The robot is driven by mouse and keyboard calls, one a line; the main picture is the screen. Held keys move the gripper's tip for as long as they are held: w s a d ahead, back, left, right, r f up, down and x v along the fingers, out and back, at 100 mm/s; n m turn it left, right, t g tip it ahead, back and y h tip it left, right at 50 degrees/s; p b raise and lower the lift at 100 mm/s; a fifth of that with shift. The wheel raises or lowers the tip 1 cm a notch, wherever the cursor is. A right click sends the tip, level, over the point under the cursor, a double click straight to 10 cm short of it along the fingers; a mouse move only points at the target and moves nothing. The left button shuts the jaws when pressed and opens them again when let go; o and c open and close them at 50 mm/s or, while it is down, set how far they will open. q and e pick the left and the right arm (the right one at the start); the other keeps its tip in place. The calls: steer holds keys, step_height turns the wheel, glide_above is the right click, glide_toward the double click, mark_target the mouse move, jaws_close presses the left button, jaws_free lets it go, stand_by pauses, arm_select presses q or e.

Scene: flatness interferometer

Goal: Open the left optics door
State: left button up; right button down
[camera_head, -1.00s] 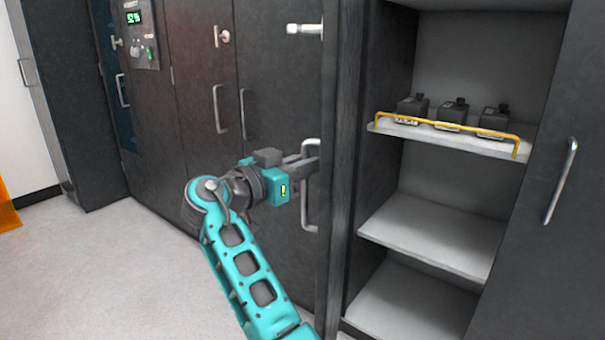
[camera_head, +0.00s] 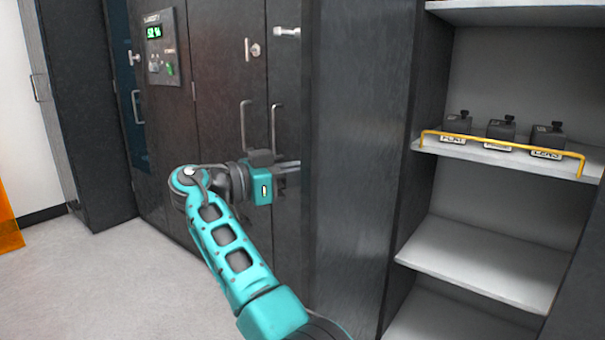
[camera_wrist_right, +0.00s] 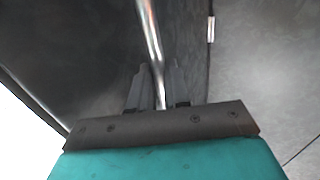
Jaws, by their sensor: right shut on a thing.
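The left optics door (camera_head: 350,150) is a dark panel swung out from the cabinet, so I see its inner face in the head view. My right gripper (camera_head: 288,180) is on the door's outer side, shut on its handle. The handle is not clearly seen in the head view. In the right wrist view the silver bar handle (camera_wrist_right: 151,35) runs down between the two fingers of my right gripper (camera_wrist_right: 158,90). My left gripper is not in view.
The open compartment shows pale shelves (camera_head: 490,262). On the upper one, several dark blocks (camera_head: 500,131) stand behind a yellow rail (camera_head: 505,147). Other closed dark doors and a control panel (camera_head: 162,48) are at left. The floor (camera_head: 110,280) at left is clear.

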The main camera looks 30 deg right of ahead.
steer(key=shift+w+d+r, duration=0.25)
steer(key=shift+d+r, duration=0.05)
steer(key=c, duration=1.5)
jaws_free()
steer(key=shift+c, duration=0.2)
steer(key=o, duration=0.3)
steer(key=shift+d+f, duration=0.15)
steer(key=shift+d, duration=0.1)
steer(key=shift+a, duration=0.2)
steer(key=shift+f, duration=0.1)
